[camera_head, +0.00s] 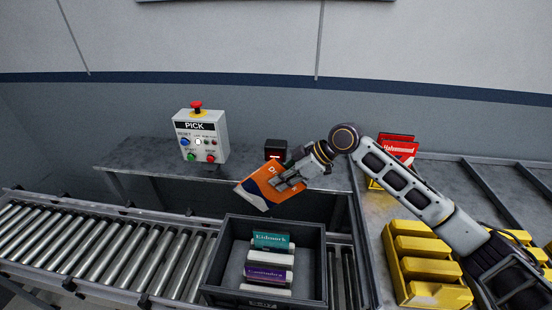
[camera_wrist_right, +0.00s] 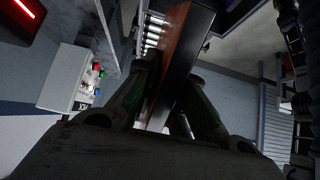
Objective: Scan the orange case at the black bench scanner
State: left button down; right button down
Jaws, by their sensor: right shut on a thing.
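The orange case (camera_head: 263,188), with white and dark blue markings, is held tilted above the back edge of the grey tote. My right gripper (camera_head: 291,181) is shut on it. In the right wrist view the case (camera_wrist_right: 184,60) shows edge-on between the fingers (camera_wrist_right: 165,105). The black bench scanner (camera_head: 275,149) stands on the bench just behind the gripper. Its lit red window shows in the right wrist view (camera_wrist_right: 27,8) at the top left, apart from the case. My left gripper is not in view.
A PICK button box (camera_head: 201,136) stands on the grey bench (camera_head: 140,152). A grey tote (camera_head: 215,270) on the roller conveyor (camera_head: 90,248) holds several boxes. Yellow bins (camera_head: 418,262) and a red box (camera_head: 398,148) are at the right, near my right arm.

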pick_arm(q)
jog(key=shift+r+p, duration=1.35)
jog(key=shift+p, duration=0.05)
dwell(6.6)
